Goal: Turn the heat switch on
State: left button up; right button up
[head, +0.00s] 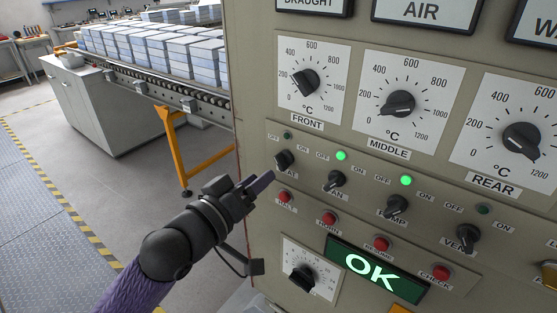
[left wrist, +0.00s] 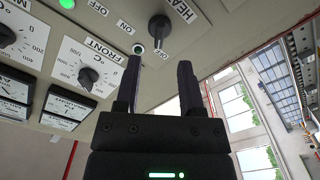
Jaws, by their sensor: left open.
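The heat switch (head: 285,160) is a black rotary knob at the left end of the switch row on the beige panel. Its label is partly hidden by my left gripper in the head view. The heat switch also shows at the top of the left wrist view (left wrist: 159,28), with the HEAT label beside it. The small lamp (head: 287,136) above it is dark. My left gripper (head: 263,183) is just below and left of the switch. In the left wrist view its two fingers (left wrist: 160,78) are apart with nothing between them, short of the knob. My right gripper is out of view.
The fan switch (head: 334,181) and pump switch (head: 396,207) have green lamps lit above them. A red button (head: 285,196) sits close below the heat switch. The front dial (head: 305,83) is above. A conveyor (head: 150,84) with stacked blocks stands behind left. The floor at left is clear.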

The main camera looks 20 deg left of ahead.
aim_at(278, 165)
pick_arm(q)
jog(key=x, duration=0.5)
jog(key=shift+w+d, duration=0.1)
jog(key=shift+d, duration=0.05)
grip_shut()
